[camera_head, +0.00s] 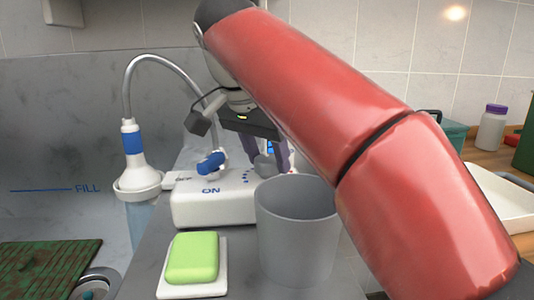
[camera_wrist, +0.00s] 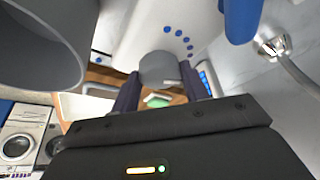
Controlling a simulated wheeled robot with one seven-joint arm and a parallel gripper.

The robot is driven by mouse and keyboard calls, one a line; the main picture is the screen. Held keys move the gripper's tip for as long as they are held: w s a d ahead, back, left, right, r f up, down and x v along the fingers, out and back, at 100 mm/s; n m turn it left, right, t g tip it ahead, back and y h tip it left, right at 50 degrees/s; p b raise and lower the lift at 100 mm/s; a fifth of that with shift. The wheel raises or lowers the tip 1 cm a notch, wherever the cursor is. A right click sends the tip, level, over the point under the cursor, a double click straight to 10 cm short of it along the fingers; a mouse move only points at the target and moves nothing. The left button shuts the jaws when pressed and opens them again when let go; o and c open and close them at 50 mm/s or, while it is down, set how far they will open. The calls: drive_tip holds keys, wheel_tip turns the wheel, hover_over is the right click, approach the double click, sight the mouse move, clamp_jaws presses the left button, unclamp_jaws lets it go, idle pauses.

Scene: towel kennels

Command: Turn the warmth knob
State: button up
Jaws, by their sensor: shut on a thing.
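The warmth knob (camera_head: 264,166) is a grey dial on the right part of a white control box (camera_head: 228,210). An arc of blue dots of growing size lies beside it. In the wrist view the knob (camera_wrist: 157,68) sits between the two dark fingers of my gripper (camera_wrist: 159,76), which is shut on it. In the head view my gripper (camera_head: 265,148) reaches down to the knob from above, and the red arm crosses the right of the picture. I cannot make out a pointer mark on the knob.
A blue lever (camera_head: 211,163) sits on the box near the "ON" label. A grey cup (camera_head: 296,235) stands close in front of the knob. Green soap (camera_head: 192,257) lies on a white dish (camera_head: 195,290). A curved tap (camera_head: 132,140) stands left; a white tray (camera_head: 502,205) is right.

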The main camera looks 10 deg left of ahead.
idle(0.4)
drive_tip(key=o, duration=1)
